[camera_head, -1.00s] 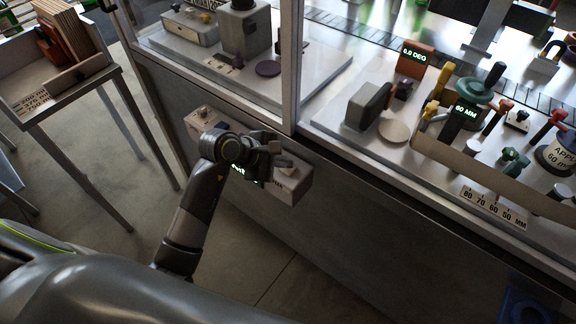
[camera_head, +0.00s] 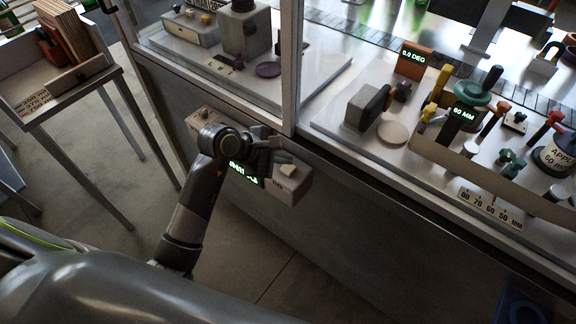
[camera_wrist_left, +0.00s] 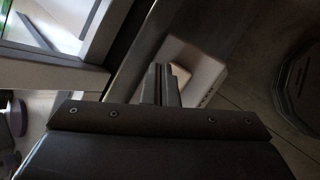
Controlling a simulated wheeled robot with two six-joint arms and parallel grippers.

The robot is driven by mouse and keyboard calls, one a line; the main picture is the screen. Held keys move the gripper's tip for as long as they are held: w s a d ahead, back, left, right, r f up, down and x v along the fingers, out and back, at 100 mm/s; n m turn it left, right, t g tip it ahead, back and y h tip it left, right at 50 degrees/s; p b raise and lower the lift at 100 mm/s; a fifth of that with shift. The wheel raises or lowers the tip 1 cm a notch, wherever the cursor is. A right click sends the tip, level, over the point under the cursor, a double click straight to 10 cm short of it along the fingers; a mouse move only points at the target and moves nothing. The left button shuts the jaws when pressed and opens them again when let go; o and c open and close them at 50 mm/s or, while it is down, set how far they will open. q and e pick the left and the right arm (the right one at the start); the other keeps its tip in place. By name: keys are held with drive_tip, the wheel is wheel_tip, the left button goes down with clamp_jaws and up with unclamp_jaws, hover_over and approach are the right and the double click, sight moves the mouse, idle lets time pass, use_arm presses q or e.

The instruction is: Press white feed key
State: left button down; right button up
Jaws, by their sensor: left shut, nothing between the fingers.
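The white feed key (camera_head: 287,170) is a small pale block on top of the right end of a pale control box fixed to the front of the counter. It also shows in the left wrist view (camera_wrist_left: 182,74), just beyond the fingertips. My left gripper (camera_head: 278,157) is shut and empty, at the key's upper left side in the head view. In the left wrist view the closed fingers (camera_wrist_left: 166,84) point at the box beside the key. I cannot tell whether they touch it. My wrist hides the middle of the box. My right gripper is out of view.
The control box (camera_head: 290,190) has a green-lit display (camera_head: 243,174), partly covered by my wrist. A window post (camera_head: 290,70) rises close behind my gripper. The counter on the right holds several tools. A side table (camera_head: 70,88) stands at the left. Open floor lies below the box.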

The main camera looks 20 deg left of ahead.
sight(284, 169)
use_arm(q)
drive_tip(key=shift+r+p, duration=1.4)
drive_tip(key=shift+r, duration=1)
